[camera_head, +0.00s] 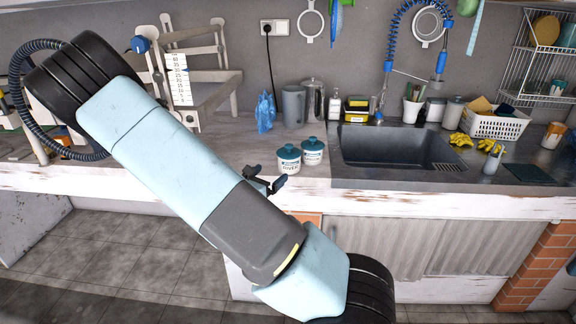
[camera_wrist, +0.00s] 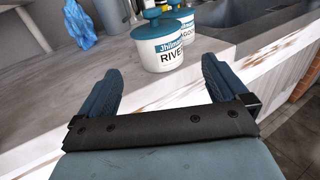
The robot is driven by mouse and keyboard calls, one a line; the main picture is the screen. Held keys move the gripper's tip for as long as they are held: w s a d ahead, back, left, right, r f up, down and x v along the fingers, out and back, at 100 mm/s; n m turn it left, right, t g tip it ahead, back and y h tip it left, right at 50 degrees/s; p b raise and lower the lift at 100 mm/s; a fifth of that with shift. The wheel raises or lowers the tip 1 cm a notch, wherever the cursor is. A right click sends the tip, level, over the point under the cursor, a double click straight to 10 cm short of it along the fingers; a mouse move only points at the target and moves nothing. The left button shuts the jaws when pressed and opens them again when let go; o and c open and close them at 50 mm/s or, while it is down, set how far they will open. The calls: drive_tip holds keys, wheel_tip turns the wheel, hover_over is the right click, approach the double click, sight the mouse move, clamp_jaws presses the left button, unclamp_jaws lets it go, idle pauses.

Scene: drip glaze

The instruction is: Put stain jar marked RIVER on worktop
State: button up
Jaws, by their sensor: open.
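The stain jar marked RIVER (camera_head: 289,160) is white with a blue lid and stands upright on the worktop (camera_head: 235,150), left of the sink. It also shows in the wrist view (camera_wrist: 159,47), with its RIVER label facing me. A second, similar jar (camera_head: 313,151) stands just behind it to the right; its label is partly hidden in the wrist view (camera_wrist: 187,25). My gripper (camera_head: 266,184) is open and empty, in front of the jars near the worktop's front edge. In the wrist view its two fingers (camera_wrist: 160,85) point toward the RIVER jar, which is beyond the fingertips.
A crumpled blue bag (camera_head: 265,113), a grey pitcher (camera_head: 293,106) and a glass press (camera_head: 314,100) stand behind the jars. The dark sink (camera_head: 400,150) lies to the right. A wooden rack (camera_head: 195,75) is at the back left. The worktop directly left of the jars is clear.

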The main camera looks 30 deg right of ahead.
sight(288, 151)
drive_tip(key=x, duration=1.3)
drive_tip(key=shift+w+d+f, duration=0.2)
drive_tip(key=shift+w+f, duration=0.1)
drive_tip(key=shift+w, duration=0.15)
drive_tip(key=shift+c, duration=0.2)
drive_tip(key=c, duration=1)
drive_tip(key=shift+c, duration=0.2)
drive_tip(key=shift+r, duration=0.15)
drive_tip(key=shift+r, duration=1.5)
drive_tip(key=shift+s+a+r, duration=1.35)
drive_tip(key=shift+a+r, duration=0.25)
drive_tip(key=shift+a, duration=0.2)
drive_tip(key=shift+s+a+r, duration=1.4)
drive_tip(key=shift+a+r, duration=0.2)
drive_tip(key=shift+a, duration=0.2)
drive_tip(key=shift+s+a+r, duration=1.35)
drive_tip(key=shift+a+r, duration=0.25)
drive_tip(key=shift+a, duration=0.25)
